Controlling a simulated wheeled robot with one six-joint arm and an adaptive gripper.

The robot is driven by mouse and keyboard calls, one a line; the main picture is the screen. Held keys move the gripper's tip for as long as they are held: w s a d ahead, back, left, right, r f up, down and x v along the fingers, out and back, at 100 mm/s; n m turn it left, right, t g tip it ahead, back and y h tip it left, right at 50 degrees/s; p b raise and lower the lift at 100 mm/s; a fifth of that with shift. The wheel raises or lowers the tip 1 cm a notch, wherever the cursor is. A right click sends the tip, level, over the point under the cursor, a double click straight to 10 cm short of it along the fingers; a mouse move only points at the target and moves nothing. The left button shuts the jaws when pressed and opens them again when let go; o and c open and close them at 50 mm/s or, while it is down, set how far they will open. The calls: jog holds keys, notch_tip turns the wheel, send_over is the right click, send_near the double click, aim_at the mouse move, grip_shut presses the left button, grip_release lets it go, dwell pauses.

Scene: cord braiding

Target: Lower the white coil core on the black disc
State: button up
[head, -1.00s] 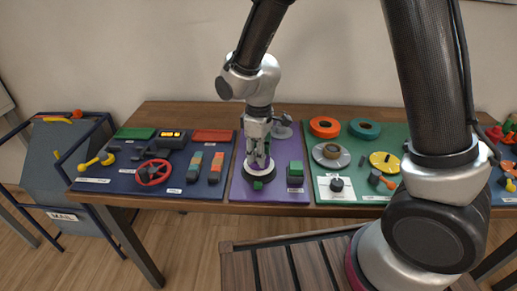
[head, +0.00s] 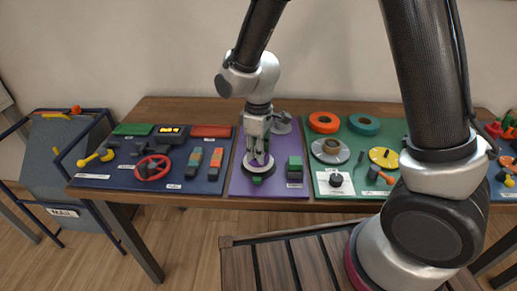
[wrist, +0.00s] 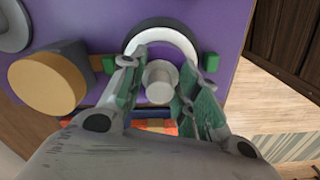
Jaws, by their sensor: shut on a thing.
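The black disc (head: 246,167) sits on the purple mat, and its dark rim (wrist: 131,36) arcs at the top of the wrist view. The white coil core (wrist: 172,36) shows as a white ring inside that rim, with a pale round post (wrist: 160,82) in the middle. My gripper (head: 260,160) points down over the disc. In the wrist view its fingers (wrist: 160,76) stand either side of the post, shut on the coil core. The fingers hide part of the ring. I cannot tell whether the core touches the disc.
Small green blocks (wrist: 210,62) flank the disc. A taller green block (head: 295,168) stands to its right on the purple mat (head: 285,190). A tan-topped cylinder (wrist: 45,84) is close left in the wrist view. A grey stand (head: 282,124) is behind my gripper.

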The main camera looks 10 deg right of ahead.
jog(key=shift+f, duration=0.3)
jog(key=shift+f, duration=0.25)
jog(key=shift+f, duration=0.15)
jog(key=o, duration=1)
jog(key=shift+o, duration=0.2)
jog(key=shift+r, duration=4)
